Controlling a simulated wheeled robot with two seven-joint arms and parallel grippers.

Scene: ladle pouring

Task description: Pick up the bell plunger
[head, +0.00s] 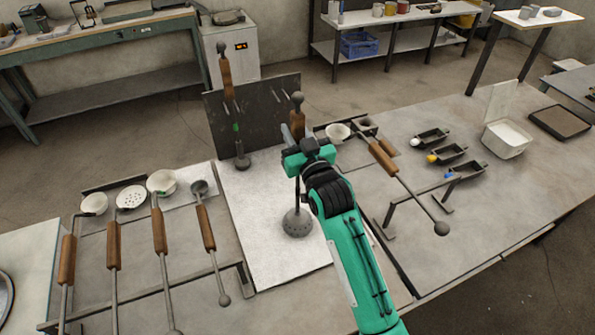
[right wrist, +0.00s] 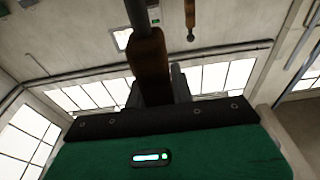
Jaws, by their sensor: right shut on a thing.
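The bell plunger stands upright, with a ball on top, a brown wooden handle (head: 298,124), a thin dark rod and a grey perforated bell (head: 297,223) at its foot. My right gripper (head: 300,155) is shut on it around the lower handle, and the fingers hide part of it. In the right wrist view the handle (right wrist: 149,62) rises between the fingers (right wrist: 165,88). The bell is over the pale board (head: 260,265); I cannot tell if it touches. My left gripper is not in view.
A second upright wooden-handled tool (head: 226,80) stands by the dark panel (head: 272,105). Several ladles (head: 206,228) lie on the left rack; another long-handled tool (head: 384,158) lies on the right rack. Small dark moulds (head: 432,138) and a white tub (head: 506,140) are farther right.

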